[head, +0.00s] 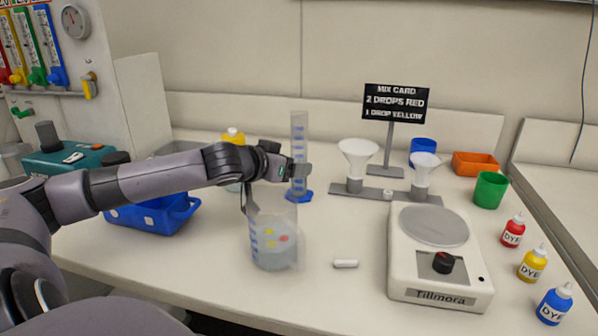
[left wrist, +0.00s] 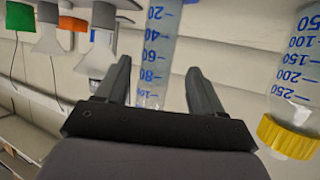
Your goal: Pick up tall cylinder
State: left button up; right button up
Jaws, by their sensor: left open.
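The tall cylinder (head: 299,138) is clear, with blue graduations and a blue foot, and stands upright on the bench near the middle of the head view. My left gripper (head: 291,168) is beside its lower half and partly covers it. In the left wrist view the tall cylinder (left wrist: 157,45) appears upside down between the two spread fingers of my left gripper (left wrist: 159,66), with a visible gap at the right finger. My right gripper is not in view.
A clear beaker (head: 273,250) with coloured spots stands in front of the cylinder, below my gripper. A yellow-capped bottle (head: 233,138) is behind my arm. Funnels on a stand (head: 358,155) and a scale (head: 437,260) are to the right. A small white bar (head: 345,263) lies on the bench.

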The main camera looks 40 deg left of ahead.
pick_arm(q)
jog(key=shift+w+d, duration=0.1)
jog(key=shift+w, duration=0.35)
jog(key=shift+w+f, duration=0.15)
jog(key=shift+f, duration=0.05)
jog(key=c, duration=1.2)
jog(key=shift+r, duration=0.15)
jog(key=shift+c, duration=0.2)
notch_tip(320, 180, up, 20)
jog(key=p, duration=0.5)
